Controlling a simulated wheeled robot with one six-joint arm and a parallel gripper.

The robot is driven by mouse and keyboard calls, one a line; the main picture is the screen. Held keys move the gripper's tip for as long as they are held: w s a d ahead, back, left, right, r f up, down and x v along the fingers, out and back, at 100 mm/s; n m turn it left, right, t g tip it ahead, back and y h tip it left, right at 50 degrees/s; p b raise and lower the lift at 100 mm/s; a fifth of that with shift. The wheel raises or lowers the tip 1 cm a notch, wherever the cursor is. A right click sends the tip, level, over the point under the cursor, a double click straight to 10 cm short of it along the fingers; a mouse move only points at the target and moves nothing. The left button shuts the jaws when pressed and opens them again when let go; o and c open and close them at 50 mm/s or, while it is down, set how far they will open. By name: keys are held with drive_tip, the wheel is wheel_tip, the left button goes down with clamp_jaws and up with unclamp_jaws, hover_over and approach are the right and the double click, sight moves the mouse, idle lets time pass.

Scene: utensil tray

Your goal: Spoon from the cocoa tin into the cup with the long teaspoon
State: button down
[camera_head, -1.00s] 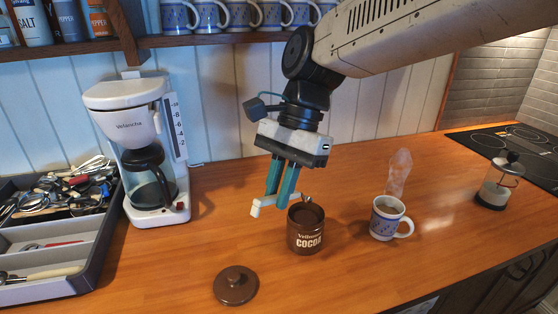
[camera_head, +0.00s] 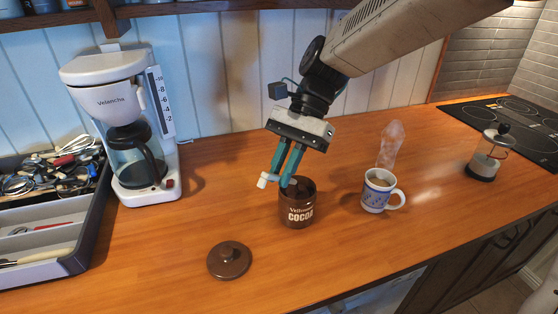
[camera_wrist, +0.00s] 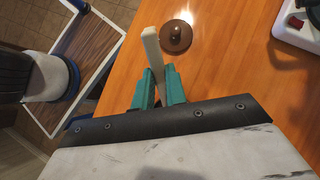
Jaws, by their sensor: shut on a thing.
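My gripper (camera_head: 280,179) is shut on the long teaspoon, whose pale handle (camera_head: 264,180) sticks out to the left of the fingers. The handle (camera_wrist: 152,48) also shows between the fingertips (camera_wrist: 158,88) in the wrist view. The fingertips are at the left rim of the open brown cocoa tin (camera_head: 298,209). The spoon's bowl end is at the tin's mouth; I cannot clearly make out the bowl or whether it carries cocoa. The white and blue patterned cup (camera_head: 376,195) stands upright to the right of the tin, with steam above it.
The tin's brown lid (camera_head: 229,260) lies in front of the tin. A coffee maker (camera_head: 118,110) and a grey utensil tray (camera_head: 80,235) stand at left. A French press (camera_head: 486,158) is at right by the hob. The counter between tin and cup is clear.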

sight(268, 173)
drive_tip(key=shift+w+d+f, duration=0.1)
drive_tip(key=shift+w+f, duration=0.05)
drive_tip(key=shift+f, duration=0.65)
drive_tip(key=shift+r, duration=1.8)
drive_tip(key=shift+s+a+r+t+h, duration=0.4)
drive_tip(key=shift+s+a+t+h, duration=0.1)
drive_tip(key=shift+s+t, duration=0.1)
drive_tip(key=shift+s+a+r+t+h, duration=0.2)
drive_tip(key=shift+s+a+t+h, duration=0.25)
drive_tip(key=shift+t, duration=0.1)
drive_tip(key=shift+s+a+r+t+h, duration=0.15)
drive_tip(key=shift+s+a+t+h, duration=0.15)
drive_tip(key=shift+s+t+h, duration=0.2)
